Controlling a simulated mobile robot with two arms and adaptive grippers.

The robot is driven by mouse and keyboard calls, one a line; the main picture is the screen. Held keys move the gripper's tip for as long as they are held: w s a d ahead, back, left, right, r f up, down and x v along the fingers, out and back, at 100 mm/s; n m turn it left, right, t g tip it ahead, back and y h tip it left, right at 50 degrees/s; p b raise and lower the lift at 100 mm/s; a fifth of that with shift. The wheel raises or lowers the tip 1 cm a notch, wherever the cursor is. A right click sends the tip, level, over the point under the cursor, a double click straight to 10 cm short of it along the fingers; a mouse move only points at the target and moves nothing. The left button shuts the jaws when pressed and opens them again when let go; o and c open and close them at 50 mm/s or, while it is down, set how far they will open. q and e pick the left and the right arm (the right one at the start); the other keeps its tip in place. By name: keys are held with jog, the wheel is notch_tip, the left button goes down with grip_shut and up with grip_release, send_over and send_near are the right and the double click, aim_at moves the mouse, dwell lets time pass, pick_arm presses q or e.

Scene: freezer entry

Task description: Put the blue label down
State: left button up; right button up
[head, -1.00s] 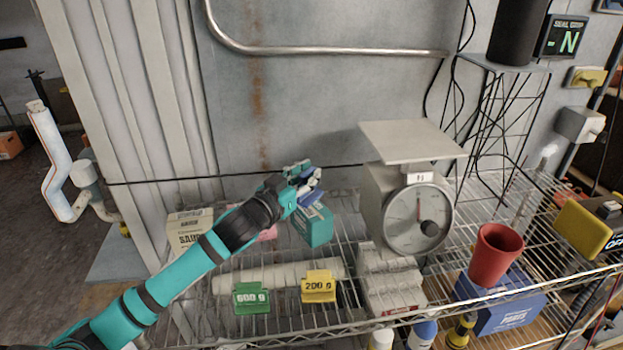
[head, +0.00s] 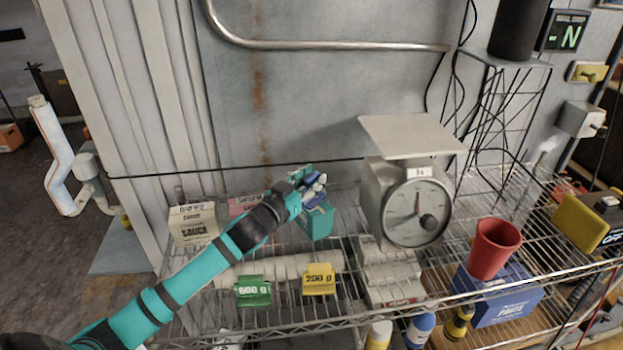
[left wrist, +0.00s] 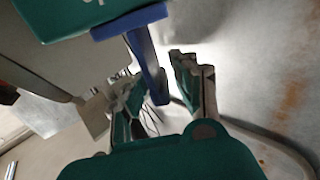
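The blue label (left wrist: 148,70) shows in the left wrist view as a thin, bent blue piece. It stands against the edge of a teal box (left wrist: 70,15), with its narrow part reaching between my fingers. In the head view the blue label (head: 311,186) is mostly hidden by my left gripper (head: 316,184), just above the teal box (head: 316,223). My left gripper (left wrist: 160,85) has its fingers apart around the label, with a gap on the right finger's side. My right gripper is not in view.
A green label (head: 253,292) and a yellow label (head: 319,280) sit at the wire shelf's front. A dial scale (head: 413,205) stands right of the teal box. A sauce box (head: 193,224) is at the left, a red cup (head: 494,248) at the right.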

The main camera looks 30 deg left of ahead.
pick_arm(q)
jog(key=shift+o, duration=0.8)
jog(key=shift+s+r, duration=0.1)
jog(key=shift+r, duration=0.05)
jog(key=s+a+b, duration=0.1)
jog(key=s+b, duration=0.1)
jog(key=s, duration=0.9)
jog(key=shift+s+a, duration=0.3)
jog(key=shift+s, duration=0.05)
jog(key=shift+r, duration=0.1)
